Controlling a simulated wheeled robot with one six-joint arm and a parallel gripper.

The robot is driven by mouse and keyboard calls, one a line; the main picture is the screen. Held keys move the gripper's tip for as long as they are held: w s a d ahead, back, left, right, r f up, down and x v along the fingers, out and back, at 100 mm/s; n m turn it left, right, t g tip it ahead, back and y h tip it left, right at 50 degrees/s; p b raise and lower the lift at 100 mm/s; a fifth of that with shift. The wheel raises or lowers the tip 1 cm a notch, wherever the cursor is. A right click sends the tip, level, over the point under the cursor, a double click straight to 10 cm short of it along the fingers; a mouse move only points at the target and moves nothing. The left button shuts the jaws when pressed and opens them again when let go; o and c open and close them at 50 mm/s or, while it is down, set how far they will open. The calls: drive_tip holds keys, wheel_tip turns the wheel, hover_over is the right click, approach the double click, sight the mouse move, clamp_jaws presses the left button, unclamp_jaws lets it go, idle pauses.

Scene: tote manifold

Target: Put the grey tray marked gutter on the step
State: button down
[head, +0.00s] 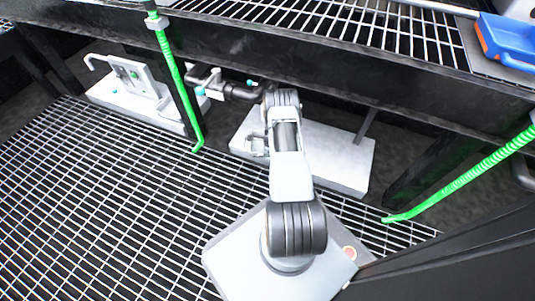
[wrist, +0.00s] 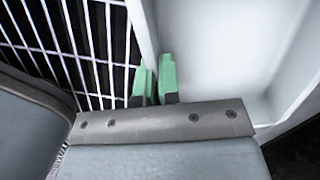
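A pale grey tray (wrist: 225,45) fills the right of the wrist view, with a raised wall and a hollow inside. My gripper (wrist: 155,82) has its two green fingertips close together at the wall's near end, one on each side; it looks shut on the wall. In the head view, a pale, long, box-like thing (head: 335,155) lies under the bench behind my arm and is probably this tray. My gripper (head: 256,143) is at its left part, partly hidden by the arm. No gutter marking is legible, and I cannot single out the step.
A white slab (head: 110,100) with a valve fixture stands at the left under the bench. Dark pipework (head: 235,90) runs behind my gripper. Green hoses (head: 177,85) hang down left and right (head: 460,180). The bench edge (head: 330,70) overhangs the area. The grating floor (head: 90,200) at left is clear.

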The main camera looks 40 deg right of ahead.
drive_tip(key=c, duration=1.7)
unclamp_jaws()
drive_tip(key=shift+f, duration=0.1)
drive_tip(key=shift+c, duration=0.2)
drive_tip(key=o, duration=0.4)
drive_tip(key=r+p, duration=0.1)
drive_tip(key=r, duration=0.1)
drive_tip(key=r+p, duration=0.1)
drive_tip(key=r, duration=0.2)
drive_tip(key=r+p, duration=0.1)
drive_tip(key=r, duration=0.1)
drive_tip(key=shift+s+d+r+p, duration=0.35)
drive_tip(key=shift+s+d+p, duration=0.05)
